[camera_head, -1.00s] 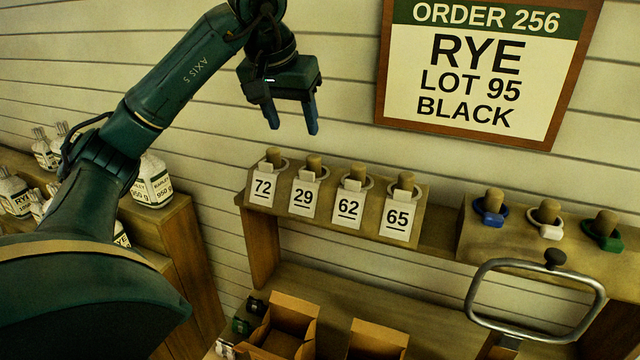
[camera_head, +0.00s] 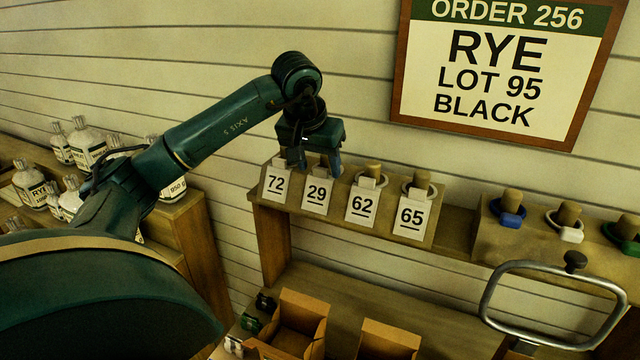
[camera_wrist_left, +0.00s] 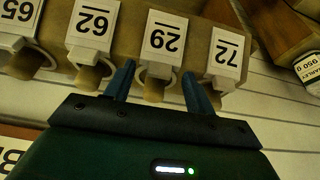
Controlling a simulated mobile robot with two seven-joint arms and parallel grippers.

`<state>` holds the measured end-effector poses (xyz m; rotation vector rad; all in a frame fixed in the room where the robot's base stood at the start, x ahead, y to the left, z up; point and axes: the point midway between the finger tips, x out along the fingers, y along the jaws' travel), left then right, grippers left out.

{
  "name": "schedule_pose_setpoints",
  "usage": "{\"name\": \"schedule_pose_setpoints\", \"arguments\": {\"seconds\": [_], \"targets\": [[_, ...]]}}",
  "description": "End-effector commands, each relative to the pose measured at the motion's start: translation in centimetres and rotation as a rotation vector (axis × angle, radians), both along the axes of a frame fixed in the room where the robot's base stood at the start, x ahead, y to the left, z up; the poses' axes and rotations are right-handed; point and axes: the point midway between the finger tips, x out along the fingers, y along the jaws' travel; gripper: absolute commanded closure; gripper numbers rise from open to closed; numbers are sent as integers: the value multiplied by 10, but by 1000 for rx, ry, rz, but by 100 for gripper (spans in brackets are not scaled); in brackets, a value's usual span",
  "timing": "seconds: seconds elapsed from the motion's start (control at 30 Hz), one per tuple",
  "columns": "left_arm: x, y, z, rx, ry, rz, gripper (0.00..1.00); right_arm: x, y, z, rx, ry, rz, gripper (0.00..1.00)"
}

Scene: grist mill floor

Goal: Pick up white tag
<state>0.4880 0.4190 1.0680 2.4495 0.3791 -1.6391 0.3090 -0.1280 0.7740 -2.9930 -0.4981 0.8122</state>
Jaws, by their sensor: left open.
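White numbered tags hang on a wooden peg rack: tag 72 (camera_head: 275,184), tag 29 (camera_head: 317,194), tag 62 (camera_head: 362,206) and tag 65 (camera_head: 410,218). On the rack to the right, a white ring tag (camera_head: 571,234) sits at a peg between a blue one (camera_head: 508,218) and a green one (camera_head: 627,247). My left gripper (camera_head: 317,165) is open at the pegs of the 72 and 29 tags. In the left wrist view its fingers (camera_wrist_left: 158,74) stand either side of the peg of tag 29 (camera_wrist_left: 165,38). Contact cannot be told. My right gripper is out of view.
A framed order sign (camera_head: 490,75) reads RYE, LOT 95, BLACK. Labelled bottles (camera_head: 85,147) stand on a shelf at left. Open cardboard boxes (camera_head: 300,325) sit below the rack. A grey metal loop (camera_head: 488,305) rises at lower right.

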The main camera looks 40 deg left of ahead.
Motion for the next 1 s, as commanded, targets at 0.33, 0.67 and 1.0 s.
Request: {"name": "schedule_pose_setpoints", "arguments": {"seconds": [0.33, 0.67, 1.0], "targets": [[1, 0, -3, 0, -1, 0, 52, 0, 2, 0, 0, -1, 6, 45], [1, 0, -3, 0, -1, 0, 79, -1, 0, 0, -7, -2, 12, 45], [1, 0, -3, 0, -1, 0, 100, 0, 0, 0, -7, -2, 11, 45]]}}
